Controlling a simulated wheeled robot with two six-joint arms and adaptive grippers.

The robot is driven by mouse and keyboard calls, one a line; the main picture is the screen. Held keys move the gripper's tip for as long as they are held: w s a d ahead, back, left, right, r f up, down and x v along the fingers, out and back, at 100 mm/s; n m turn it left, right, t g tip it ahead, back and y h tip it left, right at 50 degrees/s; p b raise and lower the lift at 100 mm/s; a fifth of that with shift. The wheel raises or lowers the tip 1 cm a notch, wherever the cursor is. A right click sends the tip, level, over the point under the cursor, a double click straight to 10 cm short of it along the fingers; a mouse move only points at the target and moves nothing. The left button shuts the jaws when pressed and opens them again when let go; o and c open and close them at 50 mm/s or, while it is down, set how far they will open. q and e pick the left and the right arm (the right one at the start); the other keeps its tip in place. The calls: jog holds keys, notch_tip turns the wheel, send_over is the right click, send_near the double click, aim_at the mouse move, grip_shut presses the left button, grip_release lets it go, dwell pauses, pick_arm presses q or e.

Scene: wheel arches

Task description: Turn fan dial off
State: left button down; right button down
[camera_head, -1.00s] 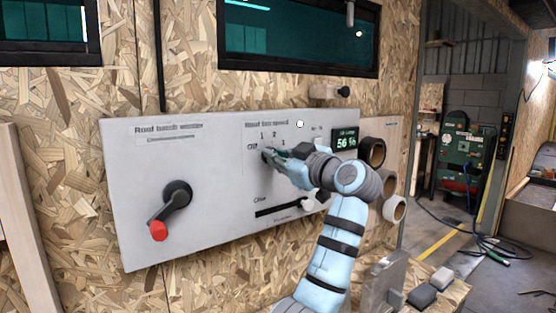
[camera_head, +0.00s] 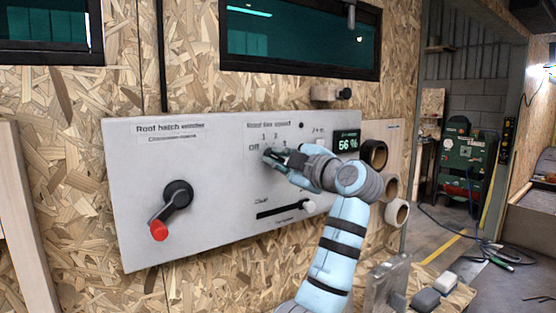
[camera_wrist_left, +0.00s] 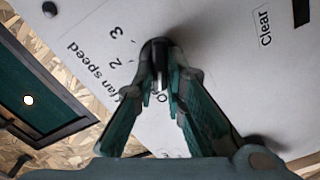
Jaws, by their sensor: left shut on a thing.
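The black fan dial (camera_wrist_left: 154,47) sits on the grey panel under the "fan speed" heading, with marks Off, 1, 2 and 3 around it. In the wrist view my left gripper (camera_wrist_left: 161,75) has its two green fingers closed on the dial's grip. That grip runs between the fingertips toward the "Off" mark, which the fingers partly cover. In the head view my left gripper (camera_head: 271,156) reaches the dial from the right and hides most of it. My right gripper is not in view.
The panel (camera_head: 130,220) also carries a red-tipped crank (camera_head: 176,200) at left, a slider (camera_head: 285,208) below the dial and a display (camera_head: 346,142) reading 56 %. A small round lamp (camera_head: 301,125) above the dial is dark. Tape rolls (camera_head: 374,154) hang at right.

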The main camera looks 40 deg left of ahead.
pick_arm(q)
jog(key=shift+f, duration=0.25)
jog(key=c, duration=1.6)
grip_release()
jog(key=shift+d+r, duration=0.1)
jog(key=shift+r, duration=0.05)
jog(key=shift+c, duration=0.2)
jog(key=v, duration=1.2)
jog(key=shift+w, duration=0.1)
